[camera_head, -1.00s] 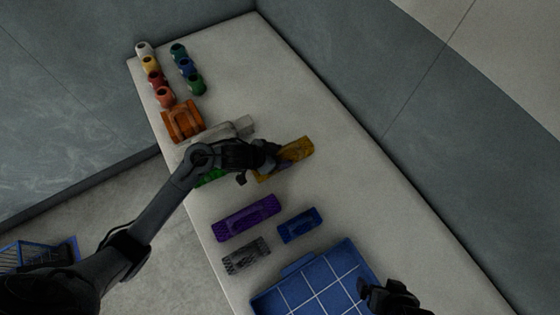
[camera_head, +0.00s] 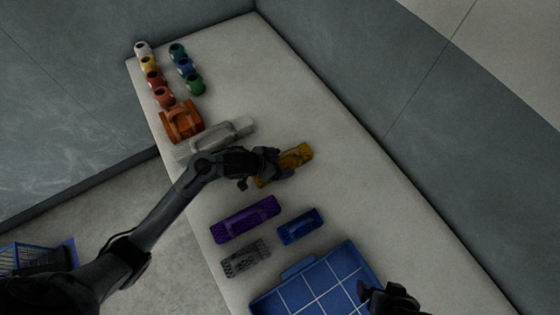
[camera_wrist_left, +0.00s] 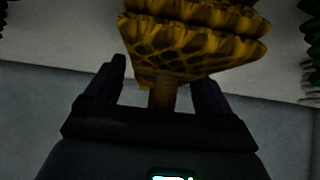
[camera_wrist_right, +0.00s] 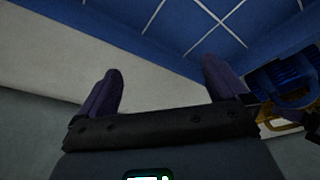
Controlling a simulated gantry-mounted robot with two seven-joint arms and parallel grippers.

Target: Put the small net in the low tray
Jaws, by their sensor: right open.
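A yellow net bundle (camera_head: 299,155) lies in the middle of the table; the left gripper partly hides it. My left gripper (camera_head: 266,166) is at its left end. In the left wrist view the yellow bundle (camera_wrist_left: 200,35) fills the top, and its narrow brown stem stands between the spread fingers (camera_wrist_left: 158,88), with gaps on both sides. The low tray (camera_head: 315,287) is blue with white grid lines, at the front; it also shows in the right wrist view (camera_wrist_right: 185,30). My right gripper (camera_head: 372,292) is over its right edge, its fingers (camera_wrist_right: 160,92) apart and empty.
Purple (camera_head: 245,219), blue (camera_head: 298,227) and dark grey (camera_head: 246,259) bundles lie between the yellow one and the tray. Pale grey (camera_head: 228,132) and orange (camera_head: 181,122) bundles lie behind my left arm. Several coloured spools (camera_head: 186,66) stand at the far end. The table's right side is clear.

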